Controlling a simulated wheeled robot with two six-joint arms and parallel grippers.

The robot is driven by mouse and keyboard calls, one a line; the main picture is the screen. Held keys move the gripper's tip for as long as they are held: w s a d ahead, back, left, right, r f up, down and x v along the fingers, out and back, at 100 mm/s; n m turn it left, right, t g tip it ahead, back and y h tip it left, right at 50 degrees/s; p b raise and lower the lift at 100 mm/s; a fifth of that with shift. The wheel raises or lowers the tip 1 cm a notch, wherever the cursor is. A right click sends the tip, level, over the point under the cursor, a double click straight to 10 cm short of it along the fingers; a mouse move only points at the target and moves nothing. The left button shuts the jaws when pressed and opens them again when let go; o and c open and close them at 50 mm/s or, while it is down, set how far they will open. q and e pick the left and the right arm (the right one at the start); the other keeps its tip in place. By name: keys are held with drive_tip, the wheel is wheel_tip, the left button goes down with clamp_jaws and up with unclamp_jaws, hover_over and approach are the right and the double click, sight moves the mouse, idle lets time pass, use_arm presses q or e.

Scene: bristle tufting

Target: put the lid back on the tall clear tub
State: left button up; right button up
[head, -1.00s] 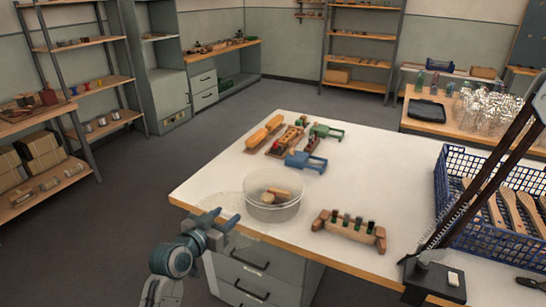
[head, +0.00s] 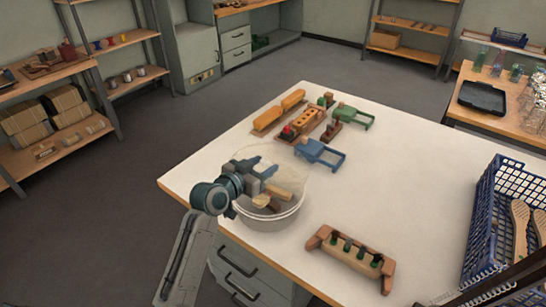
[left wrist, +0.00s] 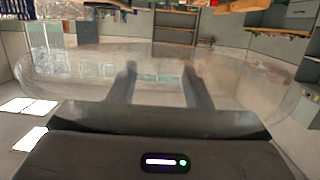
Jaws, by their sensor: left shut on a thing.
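The tall clear tub (head: 268,218) stands on the white table near its left front edge, with wooden pieces inside showing through its wall. My left gripper (head: 262,176) is shut on the clear lid (head: 296,178) and holds it over the tub's mouth. The lid is see-through, so its rim is faint, and I cannot tell whether it touches the tub. In the left wrist view the lid (left wrist: 250,92) spreads wide around the fingers of the left gripper (left wrist: 162,88). My right gripper is not in view.
A wooden block holder (head: 350,257) stands right of the tub. Behind are a blue frame (head: 320,153), a green frame (head: 354,117) and wooden brush parts (head: 310,122). A blue crate (head: 500,215) stands at the right. The table's middle is clear.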

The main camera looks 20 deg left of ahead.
use_arm(q)
drive_tip(key=shift+s+f+b, duration=0.15)
drive_tip(key=shift+f+b, duration=0.2)
wheel_tip(320, 180, down, 4)
drive_tip(key=b, duration=0.3)
drive_tip(key=shift+f+b, duration=0.8)
drive_tip(key=shift+f, duration=0.05)
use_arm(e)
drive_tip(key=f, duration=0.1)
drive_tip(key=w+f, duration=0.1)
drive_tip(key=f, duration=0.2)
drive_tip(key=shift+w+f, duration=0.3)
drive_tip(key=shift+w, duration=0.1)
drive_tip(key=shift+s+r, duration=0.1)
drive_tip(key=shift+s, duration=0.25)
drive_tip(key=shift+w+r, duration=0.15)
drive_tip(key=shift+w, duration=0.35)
use_arm(q)
drive_tip(key=shift+f, duration=0.1)
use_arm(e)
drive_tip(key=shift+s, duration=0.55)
